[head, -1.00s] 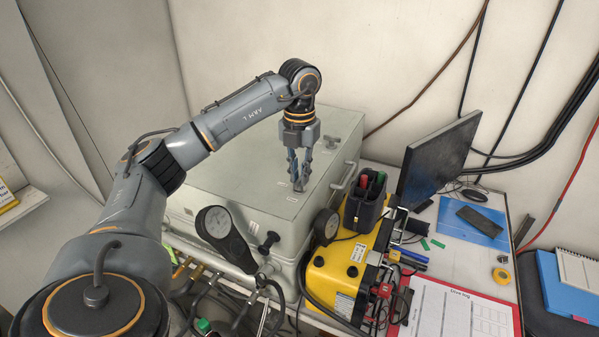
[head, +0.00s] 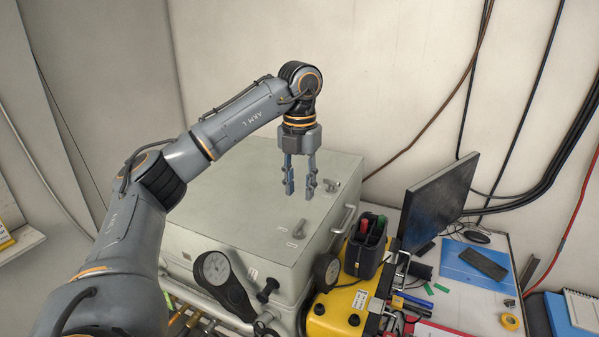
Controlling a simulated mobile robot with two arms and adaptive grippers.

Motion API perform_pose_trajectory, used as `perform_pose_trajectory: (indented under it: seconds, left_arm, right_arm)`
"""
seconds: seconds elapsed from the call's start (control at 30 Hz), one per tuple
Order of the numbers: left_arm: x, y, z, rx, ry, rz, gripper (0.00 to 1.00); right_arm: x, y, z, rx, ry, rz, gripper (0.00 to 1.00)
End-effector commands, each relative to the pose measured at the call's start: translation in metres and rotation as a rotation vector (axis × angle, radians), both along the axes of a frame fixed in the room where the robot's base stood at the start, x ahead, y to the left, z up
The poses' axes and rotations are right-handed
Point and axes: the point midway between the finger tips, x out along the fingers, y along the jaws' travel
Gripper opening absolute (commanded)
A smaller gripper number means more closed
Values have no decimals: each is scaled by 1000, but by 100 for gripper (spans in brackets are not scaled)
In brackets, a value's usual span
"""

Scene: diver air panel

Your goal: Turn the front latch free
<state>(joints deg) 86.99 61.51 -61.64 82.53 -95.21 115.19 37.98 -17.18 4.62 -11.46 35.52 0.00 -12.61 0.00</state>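The front latch (head: 298,229) is a small grey lever on top of the pale grey case (head: 230,205), near its front right part. Its handle lies slanted, pointing toward the front. A second small latch (head: 331,186) sits farther back on the lid, just right of my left gripper. My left gripper (head: 300,196) points down above the lid, with its two fingers apart and nothing between them. Its tips are above and behind the front latch in the picture, clear of it. My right gripper is not in view.
A yellow unit (head: 340,312) with a black marker holder (head: 366,255) is to the right. A monitor (head: 437,203) stands beyond. Air above the lid is free.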

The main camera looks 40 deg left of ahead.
Motion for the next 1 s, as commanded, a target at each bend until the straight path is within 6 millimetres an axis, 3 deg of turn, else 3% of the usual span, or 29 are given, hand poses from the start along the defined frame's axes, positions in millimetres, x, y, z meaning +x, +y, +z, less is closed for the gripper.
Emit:
perform_pose_trajectory:
  seconds: [0.3,1.0]
  left_arm:
    - [0,0,29,0,-2,1,32]
    - [0,0,32,0,0,1,32]
  right_arm:
    - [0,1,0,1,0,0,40]
    - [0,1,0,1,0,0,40]
